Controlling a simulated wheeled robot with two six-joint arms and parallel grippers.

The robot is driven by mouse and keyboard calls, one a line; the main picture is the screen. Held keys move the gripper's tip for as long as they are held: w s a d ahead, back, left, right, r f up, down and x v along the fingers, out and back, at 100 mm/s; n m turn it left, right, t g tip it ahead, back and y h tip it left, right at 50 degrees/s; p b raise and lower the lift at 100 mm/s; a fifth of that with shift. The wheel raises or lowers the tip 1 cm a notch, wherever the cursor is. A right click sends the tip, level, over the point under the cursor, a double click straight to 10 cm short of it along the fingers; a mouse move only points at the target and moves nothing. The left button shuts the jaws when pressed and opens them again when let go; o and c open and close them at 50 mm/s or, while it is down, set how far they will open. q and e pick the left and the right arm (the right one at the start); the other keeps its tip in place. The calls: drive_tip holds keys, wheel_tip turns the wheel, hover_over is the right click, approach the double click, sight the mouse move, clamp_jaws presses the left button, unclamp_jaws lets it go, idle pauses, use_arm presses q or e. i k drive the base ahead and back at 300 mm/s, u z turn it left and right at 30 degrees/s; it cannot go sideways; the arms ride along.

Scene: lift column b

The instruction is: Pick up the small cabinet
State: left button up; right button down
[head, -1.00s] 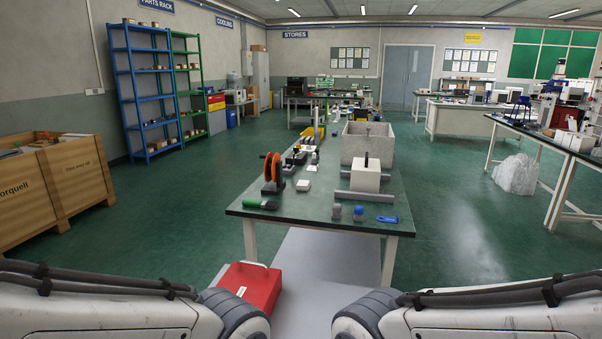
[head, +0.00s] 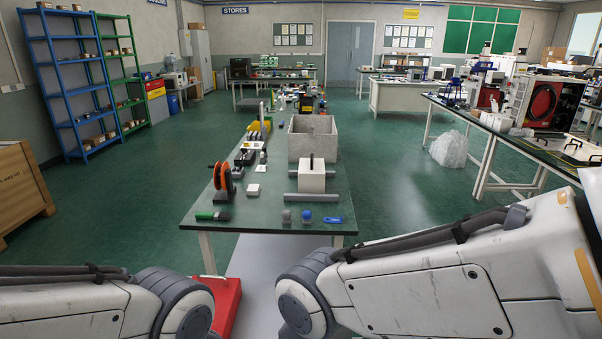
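I cannot tell for sure which thing is the small cabinet. A red and yellow drawer unit (head: 155,91) stands on the floor at the back left, beside the green shelf. A red-fronted boxy unit (head: 543,103) stands on the right-hand bench. A white block with a dark upright handle (head: 311,181) sits on the near table (head: 268,225). Neither of my grippers is in view; only upper parts of both arms show along the bottom of the head view.
A grey open bin (head: 313,140), an orange reel (head: 221,180) and small tools lie on the near table. A red case (head: 226,300) is on the floor below. A wrapped bundle (head: 449,149) stands by the right bench (head: 510,149).

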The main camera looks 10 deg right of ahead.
sight(311, 171)
drive_tip(key=z, duration=1.7)
drive_tip(key=i, duration=5.85)
drive_tip(key=u, duration=4.45)
drive_tip(key=i, duration=0.1)
drive_tip(key=z, duration=0.15)
